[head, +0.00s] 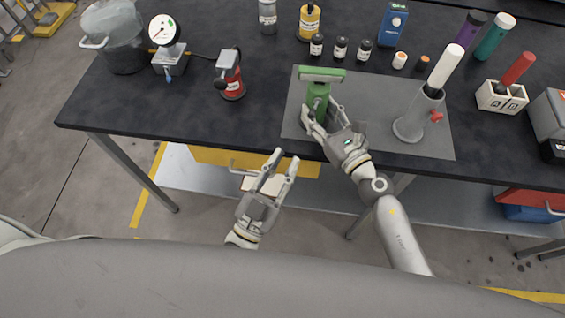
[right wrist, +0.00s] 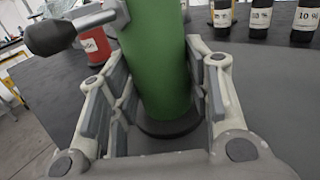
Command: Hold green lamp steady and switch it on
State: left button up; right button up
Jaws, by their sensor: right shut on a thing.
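The green lamp (head: 319,92) stands upright on a grey mat (head: 375,98) on the dark bench, with a flat green head at its top. My right gripper (head: 322,115) is shut on its body from the front. In the right wrist view the green body (right wrist: 158,60) stands between the fingers, with a dark round base below and a dark knob (right wrist: 50,37) at the left. The lamp's upper part is out of that view. My left gripper (head: 283,163) is open and empty in front of the bench edge, left of and below the lamp.
A red lamp-like device (head: 232,83) and a dial gauge (head: 164,30) stand to the left. A grey holder with a white-topped tube (head: 444,68) stands right on the mat. Several small dark bottles (head: 340,48) stand behind. The bench's front-left stretch is clear.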

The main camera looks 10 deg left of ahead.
pick_arm(q)
jog(key=w+d+r+n+y, duration=0.1)
jog(key=w, duration=0.2)
jog(key=w+d+r+n, duration=0.1)
jog(key=w+d+n, duration=0.1)
jog(key=w, duration=0.2)
jog(key=w+d+r+n+y, duration=0.1)
jog(key=w+r, duration=0.1)
jog(key=w, duration=0.1)
jog(key=shift+w+d+n+t+y, duration=0.15)
jog(key=shift+w+n+t+y, duration=0.15)
jog(key=shift+n+t, duration=0.1)
jog(key=shift+a+m+g+h, duration=0.3)
jog(key=shift+m+h, duration=0.3)
jog(key=shift+h, duration=0.3)
jog(key=v, duration=1.2)
jog(key=m+g+y, duration=0.2)
jog(key=m+g, duration=0.2)
send_near(311, 111)
jog(key=shift+f+x, duration=0.15)
jog(key=shift+x, duration=1.55)
jog(key=shift+f+x, duration=0.15)
jog(key=shift+x, duration=1.5)
jog(key=shift+f+x, duration=0.15)
jog(key=shift+x, duration=1.55)
